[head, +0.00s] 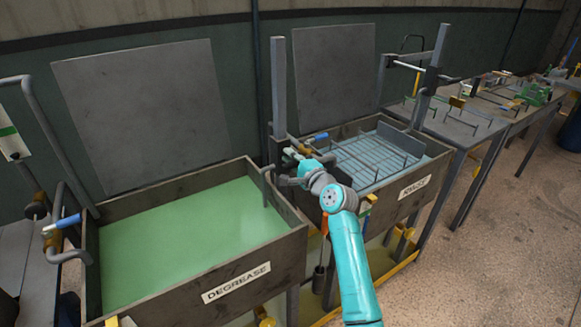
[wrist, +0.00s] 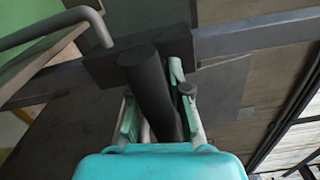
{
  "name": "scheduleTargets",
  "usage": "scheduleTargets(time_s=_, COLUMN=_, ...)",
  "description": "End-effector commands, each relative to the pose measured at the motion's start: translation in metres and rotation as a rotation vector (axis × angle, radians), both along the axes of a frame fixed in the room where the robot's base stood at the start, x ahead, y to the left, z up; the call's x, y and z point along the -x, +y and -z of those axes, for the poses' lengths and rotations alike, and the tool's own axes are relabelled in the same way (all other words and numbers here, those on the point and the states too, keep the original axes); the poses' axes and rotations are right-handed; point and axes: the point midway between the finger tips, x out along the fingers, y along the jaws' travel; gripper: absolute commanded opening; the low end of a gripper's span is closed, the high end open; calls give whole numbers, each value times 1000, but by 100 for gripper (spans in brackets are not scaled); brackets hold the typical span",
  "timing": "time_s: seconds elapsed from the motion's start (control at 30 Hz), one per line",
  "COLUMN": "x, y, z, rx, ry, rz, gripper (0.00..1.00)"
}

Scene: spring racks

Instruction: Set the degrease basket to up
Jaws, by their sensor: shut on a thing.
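The degrease tank (head: 237,276) stands at the left in the head view, labelled DEGREASE and filled with opaque green liquid (head: 180,235). No basket shows above the liquid. A bent grey rod (head: 265,185) reaches down at the tank's right end. An upright grey post (head: 278,90) stands between the two tanks. My gripper (head: 303,163) is at the lower part of this post. In the wrist view, my gripper (wrist: 158,112) is shut around a dark round handle (wrist: 145,85), which sticks out from a dark plate (wrist: 105,65) on the post (wrist: 255,35).
The rinse tank (head: 415,186) stands to the right, with a wire basket (head: 365,155) in bluish liquid. Grey panels (head: 140,115) rise behind the tanks. Blue-handled valves (head: 68,221) sit on pipes at the left. Tables (head: 465,130) stand at the far right; the floor in front is clear.

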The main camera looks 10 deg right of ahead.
Motion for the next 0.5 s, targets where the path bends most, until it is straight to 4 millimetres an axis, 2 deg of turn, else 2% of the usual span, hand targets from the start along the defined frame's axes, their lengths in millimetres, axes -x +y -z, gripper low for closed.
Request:
scheduleTargets(time_s=0.03, x=-1, y=0, z=-21, rx=0, ry=-18, rz=1, gripper=0)
scheduleTargets(time_s=0.1, x=-1, y=0, z=-37, rx=0, ry=-18, rz=1, gripper=0)
scheduleTargets(time_s=0.3, x=0, y=0, z=-79, rx=0, ry=-17, rz=1, gripper=0)
scheduleTargets(time_s=0.5, x=0, y=0, z=-111, rx=-1, ry=-15, rz=1, gripper=0)
